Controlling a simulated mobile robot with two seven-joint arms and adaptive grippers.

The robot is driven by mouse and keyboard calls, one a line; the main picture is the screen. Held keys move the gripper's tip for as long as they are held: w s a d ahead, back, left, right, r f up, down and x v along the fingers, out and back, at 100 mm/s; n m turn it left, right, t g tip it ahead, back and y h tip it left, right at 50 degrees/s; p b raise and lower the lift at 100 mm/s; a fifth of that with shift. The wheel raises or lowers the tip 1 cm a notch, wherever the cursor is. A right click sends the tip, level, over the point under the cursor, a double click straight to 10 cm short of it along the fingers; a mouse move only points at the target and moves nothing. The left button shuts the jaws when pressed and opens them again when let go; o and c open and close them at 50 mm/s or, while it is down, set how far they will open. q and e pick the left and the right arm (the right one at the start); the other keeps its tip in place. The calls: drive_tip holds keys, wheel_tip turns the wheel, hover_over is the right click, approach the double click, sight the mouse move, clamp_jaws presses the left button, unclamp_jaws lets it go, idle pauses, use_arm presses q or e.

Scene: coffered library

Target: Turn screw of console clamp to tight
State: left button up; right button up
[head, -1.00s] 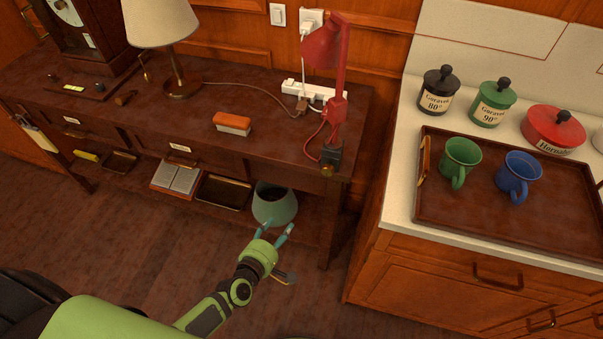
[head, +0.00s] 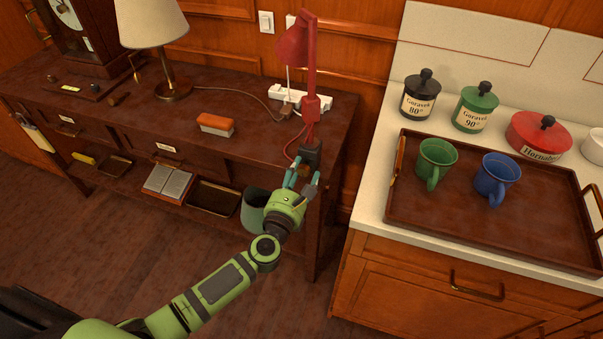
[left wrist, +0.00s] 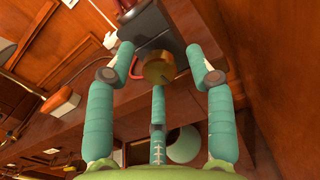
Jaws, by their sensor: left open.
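The console clamp (head: 309,152) is a dark block at the front right edge of the dark wooden console, under the red lamp (head: 311,85). In the left wrist view the clamp (left wrist: 151,25) shows as a dark block with a round brass screw (left wrist: 157,68) below it. My left gripper (head: 303,182) is at the clamp, its teal fingers open. In the left wrist view the fingers of this gripper (left wrist: 158,80) stand around the brass screw, with visible gaps. The gripper hides the screw in the head view. My right gripper is not in view.
The console (head: 225,155) holds a table lamp (head: 160,45), an orange-and-white brush (head: 215,125) and a white power strip (head: 298,97). A grey-green bin (head: 253,212) stands on its lower shelf, beside my gripper. A counter with a tray (head: 470,225) is at the right.

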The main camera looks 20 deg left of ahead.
use_arm(q)
drive_tip(key=shift+w, duration=0.15)
clamp_jaws()
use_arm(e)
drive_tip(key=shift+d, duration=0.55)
